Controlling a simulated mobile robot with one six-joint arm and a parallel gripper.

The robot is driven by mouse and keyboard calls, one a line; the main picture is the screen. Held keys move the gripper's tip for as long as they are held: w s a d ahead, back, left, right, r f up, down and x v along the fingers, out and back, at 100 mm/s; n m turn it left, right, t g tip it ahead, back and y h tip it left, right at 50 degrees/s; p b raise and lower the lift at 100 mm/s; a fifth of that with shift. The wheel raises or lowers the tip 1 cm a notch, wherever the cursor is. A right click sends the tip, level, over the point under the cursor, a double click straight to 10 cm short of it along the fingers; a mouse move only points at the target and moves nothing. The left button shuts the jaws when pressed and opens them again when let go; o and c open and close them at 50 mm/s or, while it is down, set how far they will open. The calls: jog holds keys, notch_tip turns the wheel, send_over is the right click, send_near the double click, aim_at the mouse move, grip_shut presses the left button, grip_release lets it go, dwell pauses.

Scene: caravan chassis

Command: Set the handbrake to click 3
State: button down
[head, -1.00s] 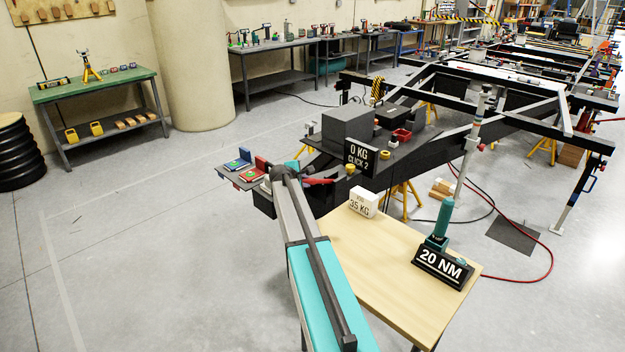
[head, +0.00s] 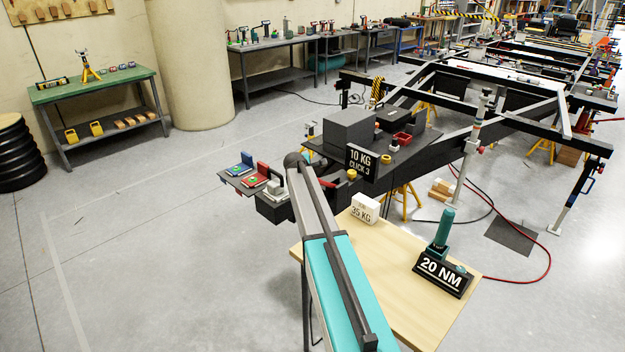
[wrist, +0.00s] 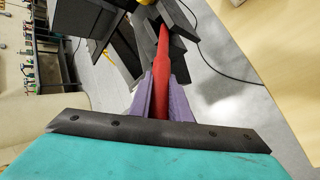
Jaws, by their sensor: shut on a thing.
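The handbrake lever is a red bar (wrist: 161,82) in the wrist view. My gripper (wrist: 163,98) has its two purple fingers shut on it, one on each side. In the head view my arm covers most of the lever and the gripper. A black display (head: 361,162) on the chassis front reads "10 KG" and "CLICK 3".
A wooden table (head: 400,315) stands in front of the chassis (head: 455,145). It holds a white "35 KG" block (head: 365,208), a teal tool (head: 443,230) and a "20 NM" sign (head: 441,273). Small red and blue pieces sit left of my arm.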

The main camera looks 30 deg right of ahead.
jog(key=shift+w+d+r, duration=0.1)
jog(key=shift+d+r, duration=0.05)
jog(key=shift+d, duration=0.05)
jog(key=c, duration=1.6)
grip_release()
jog(key=shift+c, duration=0.2)
jog(key=shift+a+f, duration=0.15)
jog(key=shift+f, duration=0.05)
jog(key=shift+a, duration=0.1)
jog(key=shift+s+a+r+b, duration=0.25)
jog(key=shift+s+r+b, duration=0.05)
jog(key=shift+s+r, duration=0.1)
jog(key=b+v, duration=0.3)
jog(key=v, duration=0.9)
jog(key=shift+a+r, duration=0.15)
jog(key=shift+r, duration=0.1)
